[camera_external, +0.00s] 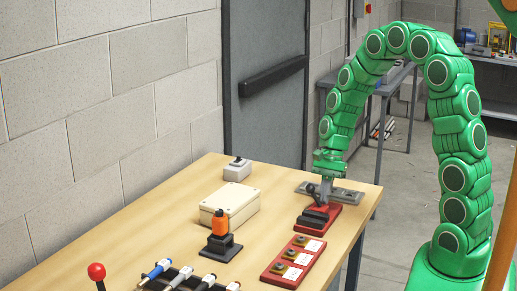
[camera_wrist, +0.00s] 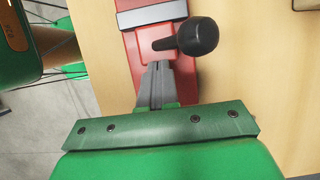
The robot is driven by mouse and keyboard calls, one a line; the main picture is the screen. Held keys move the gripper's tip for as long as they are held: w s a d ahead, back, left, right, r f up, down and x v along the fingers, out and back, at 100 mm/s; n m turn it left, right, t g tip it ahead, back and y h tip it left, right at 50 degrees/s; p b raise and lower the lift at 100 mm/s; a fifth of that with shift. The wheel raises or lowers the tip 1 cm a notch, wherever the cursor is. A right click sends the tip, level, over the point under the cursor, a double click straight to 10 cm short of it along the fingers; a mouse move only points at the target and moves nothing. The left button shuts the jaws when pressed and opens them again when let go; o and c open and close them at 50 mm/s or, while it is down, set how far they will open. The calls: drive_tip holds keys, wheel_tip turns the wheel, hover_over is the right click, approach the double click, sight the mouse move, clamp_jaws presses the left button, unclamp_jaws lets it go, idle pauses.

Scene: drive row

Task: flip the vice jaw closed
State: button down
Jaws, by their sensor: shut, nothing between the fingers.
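The vice is a red body (camera_external: 333,222) with dark jaw parts, near the right edge of the wooden table. Its black knob (camera_external: 311,188) stands up beside my gripper (camera_external: 324,190). In the wrist view, the red body (camera_wrist: 130,55) runs up the picture, with a grey bar (camera_wrist: 150,14) across it. The black knob (camera_wrist: 199,37) is just to the right of and above the fingertips. My gripper (camera_wrist: 160,68) is shut and empty, its grey fingers over the red body. Whether the fingers touch the knob or vice is unclear, and the fingers hide part of the body.
A grey metal plate (camera_external: 346,196) lies right behind the vice. A red panel with several knobs (camera_external: 275,270) is in front. A cream box (camera_external: 230,205), an orange-topped switch (camera_external: 219,222) and a small grey box (camera_external: 237,170) stand left. Bare tabletop (camera_external: 275,205) lies between.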

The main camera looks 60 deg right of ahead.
idle(0.3)
drive_tip(key=shift+d, duration=0.45)
drive_tip(key=d, duration=0.3)
drive_tip(key=shift+w+d+r, duration=0.1)
drive_tip(key=shift+d+r, duration=0.05)
drive_tip(key=shift+d, duration=0.1)
drive_tip(key=v, duration=1)
drive_tip(key=s+a+r+n+g+h, duration=0.1)
drive_tip(key=s+a+r+n, duration=0.3)
drive_tip(key=a, duration=0.3)
drive_tip(key=s+a+r+n+h, duration=0.1)
drive_tip(key=s+a+r+n, duration=0.1)
drive_tip(key=s+a+n, duration=0.5)
drive_tip(key=s+a+r+n+h, duration=0.1)
drive_tip(key=s+a+n, duration=0.2)
drive_tip(key=s, duration=0.4)
drive_tip(key=s+a+n+h, duration=0.1)
drive_tip(key=s+a+n, duration=0.2)
drive_tip(key=s, duration=0.5)
drive_tip(key=shift+s+a+r+n+g, duration=0.3)
drive_tip(key=shift+a+r+n+g, duration=0.1)
drive_tip(key=shift+n, duration=0.1)
